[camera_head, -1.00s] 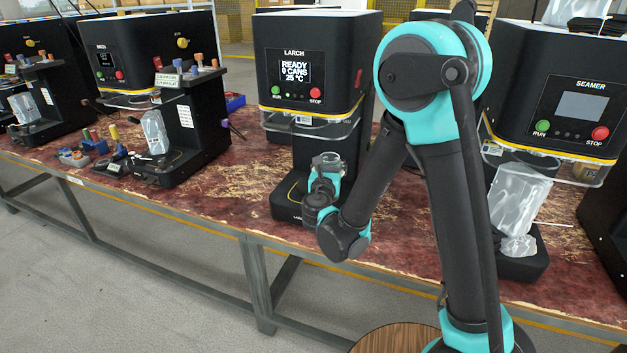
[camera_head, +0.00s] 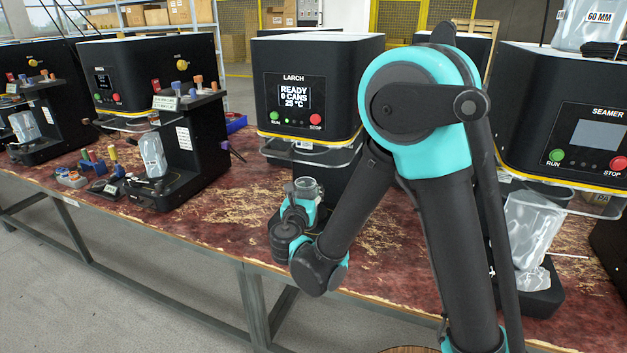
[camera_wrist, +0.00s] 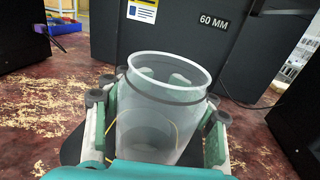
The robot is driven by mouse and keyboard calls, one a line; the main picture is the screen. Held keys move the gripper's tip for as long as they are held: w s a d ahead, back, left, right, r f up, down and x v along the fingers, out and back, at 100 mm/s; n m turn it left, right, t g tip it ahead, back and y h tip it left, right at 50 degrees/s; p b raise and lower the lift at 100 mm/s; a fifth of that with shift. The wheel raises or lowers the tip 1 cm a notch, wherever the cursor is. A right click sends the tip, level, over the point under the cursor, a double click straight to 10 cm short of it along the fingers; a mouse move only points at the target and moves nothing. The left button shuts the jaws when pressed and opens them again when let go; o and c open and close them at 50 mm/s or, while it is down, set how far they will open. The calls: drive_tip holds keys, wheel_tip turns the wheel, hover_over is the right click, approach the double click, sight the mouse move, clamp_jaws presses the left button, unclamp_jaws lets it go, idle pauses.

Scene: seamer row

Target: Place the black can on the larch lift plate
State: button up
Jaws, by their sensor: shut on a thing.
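My gripper (camera_wrist: 158,108) is shut on a see-through, open-topped can (camera_wrist: 160,125), with a finger on each side of it. The can looks clear, not black, with a dark band below its rim. In the head view the can (camera_head: 307,187) is upright in front of the LARCH machine (camera_head: 300,85), below its head. The black lift plate area (camera_wrist: 72,148) is behind and below the can in the wrist view, and a yellow line shows through the can. My gripper and arm hide most of the plate, and I cannot tell whether the can touches it.
The SEAMER machine (camera_head: 575,140) stands to the right, with a bagged clear item (camera_head: 528,225) at its base. Another machine with coloured knobs (camera_head: 180,150) stands to the left. The worn red bench (camera_head: 225,215) has free room left of the LARCH machine.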

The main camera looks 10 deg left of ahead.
drive_tip(key=w+f, duration=0.1)
drive_tip(key=w, duration=0.8)
drive_tip(key=shift+w+a+f, duration=0.25)
drive_tip(key=shift+w+a, duration=0.05)
drive_tip(key=shift+f, duration=0.1)
drive_tip(key=o, duration=1.2)
drive_tip(key=shift+o, duration=0.2)
drive_tip(key=s, duration=1.2)
drive_tip(key=shift+d, duration=0.35)
